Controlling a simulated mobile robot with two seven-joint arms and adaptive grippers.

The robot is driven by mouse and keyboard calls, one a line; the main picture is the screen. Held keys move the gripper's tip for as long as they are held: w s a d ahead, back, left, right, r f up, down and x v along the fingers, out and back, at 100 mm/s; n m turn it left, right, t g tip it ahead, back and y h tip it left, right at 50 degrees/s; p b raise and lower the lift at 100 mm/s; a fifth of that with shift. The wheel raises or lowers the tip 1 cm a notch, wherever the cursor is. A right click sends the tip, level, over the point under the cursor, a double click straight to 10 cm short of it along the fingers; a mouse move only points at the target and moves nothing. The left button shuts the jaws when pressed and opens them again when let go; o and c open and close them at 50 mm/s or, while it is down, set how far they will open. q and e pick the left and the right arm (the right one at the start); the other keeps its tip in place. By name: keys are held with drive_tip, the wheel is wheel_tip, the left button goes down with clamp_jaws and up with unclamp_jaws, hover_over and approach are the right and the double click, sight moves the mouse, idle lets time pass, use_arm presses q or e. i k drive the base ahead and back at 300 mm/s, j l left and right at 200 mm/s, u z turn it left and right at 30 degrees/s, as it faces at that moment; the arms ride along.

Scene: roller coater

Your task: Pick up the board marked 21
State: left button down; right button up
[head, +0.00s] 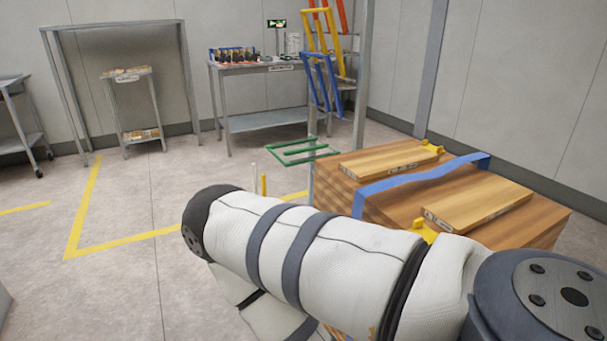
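Two light wooden boards lie flat on top of a stack of wood (545,217) at the right of the head view. The far board (388,160) is beyond a blue strap, and the near board (480,203) is on this side of it. Each has a small printed label on its edge, too small to read, so I cannot tell which is marked 21. My arm, in a white sleeve, crosses the lower right in front of the stack and hides its lower front. Neither gripper is in view.
The blue strap (420,176) runs over the stack between the boards, with yellow pieces (433,147) at the stack's edges. A metal table (265,67) and small cart (127,74) stand farther back. Floor at left is clear.

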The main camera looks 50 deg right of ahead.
sight(377, 166)
drive_tip(key=k+j+z, duration=0.1)
drive_tip(key=z, duration=2.3)
